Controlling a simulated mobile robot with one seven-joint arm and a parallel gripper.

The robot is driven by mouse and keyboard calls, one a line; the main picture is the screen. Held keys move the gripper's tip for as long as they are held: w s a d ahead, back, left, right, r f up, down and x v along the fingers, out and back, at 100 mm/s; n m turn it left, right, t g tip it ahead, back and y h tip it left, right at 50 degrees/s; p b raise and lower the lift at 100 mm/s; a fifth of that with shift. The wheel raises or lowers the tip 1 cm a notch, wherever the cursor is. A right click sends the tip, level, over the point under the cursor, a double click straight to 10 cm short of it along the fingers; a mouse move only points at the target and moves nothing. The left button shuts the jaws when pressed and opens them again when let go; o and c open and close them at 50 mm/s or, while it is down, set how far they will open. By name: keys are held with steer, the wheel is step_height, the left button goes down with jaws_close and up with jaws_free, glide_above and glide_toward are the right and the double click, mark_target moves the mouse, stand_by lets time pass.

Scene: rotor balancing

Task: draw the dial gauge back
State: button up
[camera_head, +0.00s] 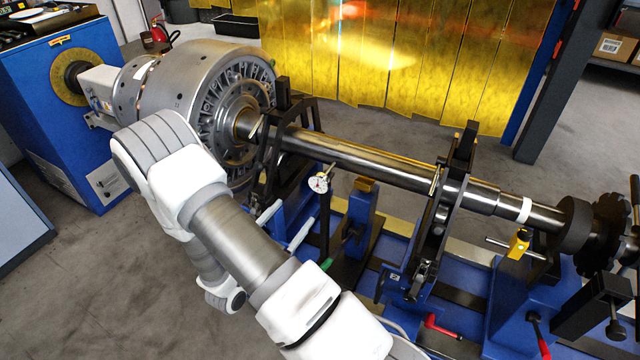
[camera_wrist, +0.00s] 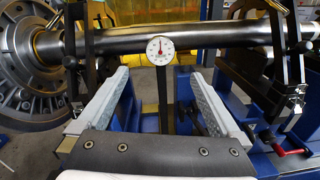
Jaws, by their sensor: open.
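The dial gauge (camera_head: 319,183) has a round white face and stands on a dark upright post just below the long steel shaft (camera_head: 375,165). In the wrist view the dial gauge (camera_wrist: 160,50) sits ahead of my gripper (camera_wrist: 160,88), between the lines of its two fingers, with its face toward the camera. It looks close to or against the shaft (camera_wrist: 185,38); I cannot tell if it touches. My gripper is open and empty, its fingers wide apart on either side of the gauge's post.
A large bladed rotor (camera_head: 205,85) is at the shaft's left end. Black bearing stands (camera_head: 440,215) hold the shaft, with blue machine parts below. A red-handled lever (camera_head: 442,326) is at lower right. A yellow curtain (camera_head: 390,60) hangs behind. Grey floor lies open at the left.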

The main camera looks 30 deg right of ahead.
mark_target(318, 185)
steer(key=b+x, duration=0.2)
steer(key=x, duration=1.2)
steer(key=shift+d, duration=0.15)
jaws_close()
